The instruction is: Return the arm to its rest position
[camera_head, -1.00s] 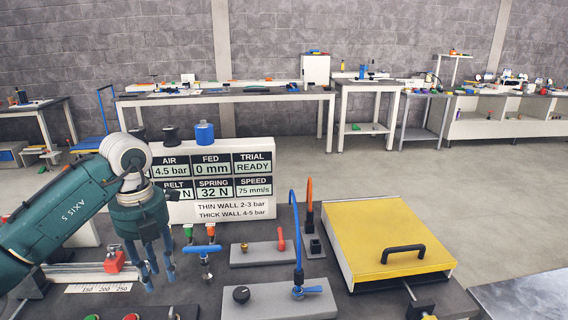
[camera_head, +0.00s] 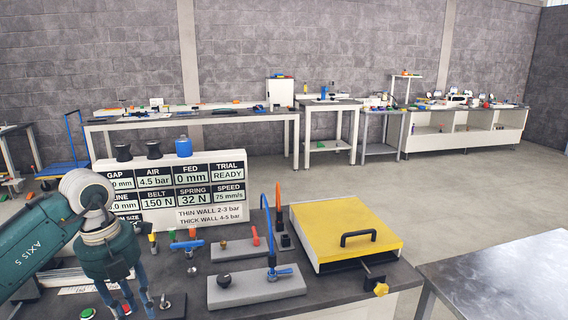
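My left arm comes in from the left, and its gripper (camera_head: 127,300) hangs with its fingers down over the left part of the dark bench (camera_head: 190,265). The blue-grey fingers are spread apart with nothing seen between them; their tips are near or past the lower edge of the picture. My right gripper is not in view.
A display panel (camera_head: 192,213) stands behind the arm. A separate grey table (camera_head: 500,275) is at lower right. Open floor lies behind.

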